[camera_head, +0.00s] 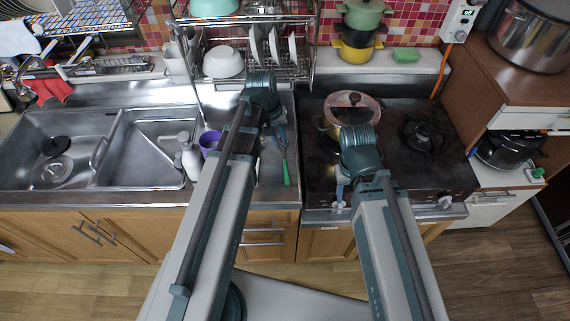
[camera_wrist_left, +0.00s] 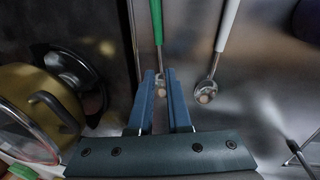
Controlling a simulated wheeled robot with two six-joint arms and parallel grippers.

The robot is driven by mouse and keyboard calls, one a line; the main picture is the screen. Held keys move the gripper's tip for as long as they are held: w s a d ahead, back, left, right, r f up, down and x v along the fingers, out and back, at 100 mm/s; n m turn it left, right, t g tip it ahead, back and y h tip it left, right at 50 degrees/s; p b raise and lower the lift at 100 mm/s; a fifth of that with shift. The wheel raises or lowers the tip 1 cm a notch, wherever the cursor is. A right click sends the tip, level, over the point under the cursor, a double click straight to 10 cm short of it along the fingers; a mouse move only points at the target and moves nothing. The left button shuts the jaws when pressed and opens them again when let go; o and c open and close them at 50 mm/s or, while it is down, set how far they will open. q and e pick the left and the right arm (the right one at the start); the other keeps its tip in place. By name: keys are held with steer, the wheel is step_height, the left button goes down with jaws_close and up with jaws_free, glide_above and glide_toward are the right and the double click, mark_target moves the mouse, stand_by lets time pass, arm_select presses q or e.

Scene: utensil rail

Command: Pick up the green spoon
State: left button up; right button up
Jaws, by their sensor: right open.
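The green spoon shows its green handle (camera_head: 286,172) on the steel counter, just left of the stove, in the head view. In the left wrist view its green handle (camera_wrist_left: 157,22) runs to the top edge, and its metal bowl end lies in line with the gap between my left fingertips. My left gripper (camera_wrist_left: 160,75) is open with nothing clamped; its height above the spoon is unclear. In the head view my left gripper (camera_head: 279,138) is partly hidden by its wrist. My right gripper (camera_head: 341,195) is open over the stove's front edge.
A white-handled spoon (camera_wrist_left: 227,25) lies beside the green one. The stove (camera_head: 308,170) carries a glass-lidded pot (camera_head: 352,103). A purple cup (camera_head: 208,140) and white bottle (camera_head: 189,158) stand by the sink (camera_head: 128,155). A dish rack (camera_head: 307,70) stands behind.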

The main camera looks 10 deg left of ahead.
mark_target(284, 151)
arm_select(q)
steer(key=f+b, duration=0.2)
steer(key=f, duration=0.1)
steer(key=f+b, duration=0.1)
steer(key=shift+w+d+f+b, duration=0.15)
steer(key=shift+w+d+b, duration=0.05)
steer(key=shift+d+b, duration=0.1)
jaws_close()
